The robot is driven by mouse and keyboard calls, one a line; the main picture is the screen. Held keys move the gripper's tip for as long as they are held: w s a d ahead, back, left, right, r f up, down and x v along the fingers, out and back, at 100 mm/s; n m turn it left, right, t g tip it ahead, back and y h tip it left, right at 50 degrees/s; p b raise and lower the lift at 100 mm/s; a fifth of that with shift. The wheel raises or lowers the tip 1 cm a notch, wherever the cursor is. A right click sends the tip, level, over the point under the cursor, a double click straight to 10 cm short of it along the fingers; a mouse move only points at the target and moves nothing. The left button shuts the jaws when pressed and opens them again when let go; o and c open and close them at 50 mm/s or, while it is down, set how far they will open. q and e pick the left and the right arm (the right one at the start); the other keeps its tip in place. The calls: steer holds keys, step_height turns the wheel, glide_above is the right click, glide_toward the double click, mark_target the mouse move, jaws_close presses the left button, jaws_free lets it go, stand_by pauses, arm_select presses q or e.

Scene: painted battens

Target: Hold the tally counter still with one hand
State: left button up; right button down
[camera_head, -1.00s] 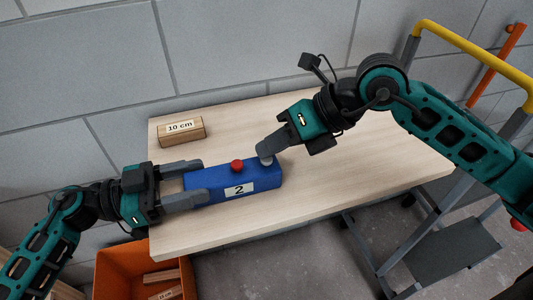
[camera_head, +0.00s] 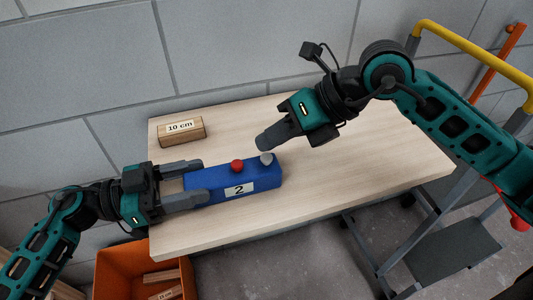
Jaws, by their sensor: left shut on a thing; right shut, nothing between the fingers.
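The tally counter (camera_head: 212,181) is a blue box lying on the table, with a white label reading "2" on its front. A red button (camera_head: 237,166) and a grey button (camera_head: 267,158) stand on its top. My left gripper (camera_head: 194,182) is shut on the counter's left end, one finger along the back and one along the front. My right gripper (camera_head: 264,143) is shut and empty, its fingertips just above and behind the grey button, apart from it.
The light wooden table (camera_head: 350,150) has free room on the right. A wooden block labelled "10 cm" (camera_head: 182,132) lies at the back left. An orange bin (camera_head: 120,268) with wooden pieces stands below the front left edge.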

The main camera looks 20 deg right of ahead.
steer(key=shift+r, duration=2.5)
arm_select(q)
steer(key=o, duration=1.2)
steer(key=shift+o, duration=0.2)
steer(key=a, duration=1.2)
